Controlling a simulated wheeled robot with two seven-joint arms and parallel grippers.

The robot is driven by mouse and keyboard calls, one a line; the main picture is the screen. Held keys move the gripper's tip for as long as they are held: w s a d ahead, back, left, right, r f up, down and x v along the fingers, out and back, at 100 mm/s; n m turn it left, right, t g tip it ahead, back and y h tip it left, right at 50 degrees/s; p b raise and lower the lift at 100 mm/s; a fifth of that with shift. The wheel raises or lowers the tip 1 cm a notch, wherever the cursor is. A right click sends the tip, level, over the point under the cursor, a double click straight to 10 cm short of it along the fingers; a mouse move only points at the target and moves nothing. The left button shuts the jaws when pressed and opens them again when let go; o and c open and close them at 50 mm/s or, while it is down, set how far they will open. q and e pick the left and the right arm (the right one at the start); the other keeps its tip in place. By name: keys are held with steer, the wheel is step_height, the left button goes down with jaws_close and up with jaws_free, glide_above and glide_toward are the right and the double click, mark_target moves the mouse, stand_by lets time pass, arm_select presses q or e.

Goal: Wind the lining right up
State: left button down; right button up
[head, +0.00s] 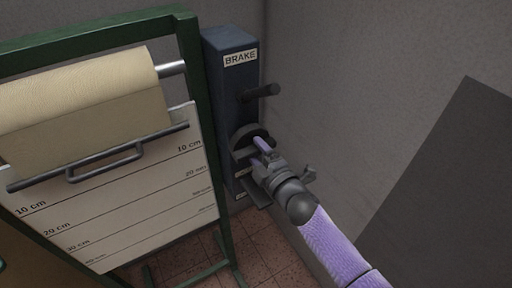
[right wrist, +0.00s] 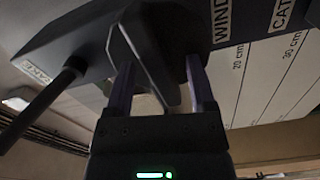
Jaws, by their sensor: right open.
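The cream lining (head: 90,132) hangs from a roll (head: 80,82) in a green frame. Its grey bottom bar (head: 40,181), with a loop handle, lies a little above the 10 cm line. A blue-grey box (head: 228,75) marked BRAKE stands right of the frame, with a dark lever (head: 258,92) and a round dark wheel (head: 247,135) below it. My right gripper (head: 260,152) is at the wheel, open. In the right wrist view its purple fingers stand either side of a dark tapered part (right wrist: 148,50); contact is unclear. My left gripper is out of view.
The scale board (head: 140,210) behind the lining has several marked lines. WIND and CAT... labels (right wrist: 222,20) show beside the dark part in the right wrist view. Grey walls close in behind and right of the box. The tiled floor (head: 265,250) is below.

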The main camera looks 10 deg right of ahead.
steer(key=shift+s, duration=0.1)
steer(key=p+v, duration=0.3)
steer(key=v, duration=0.7)
steer(key=shift+p, duration=0.3)
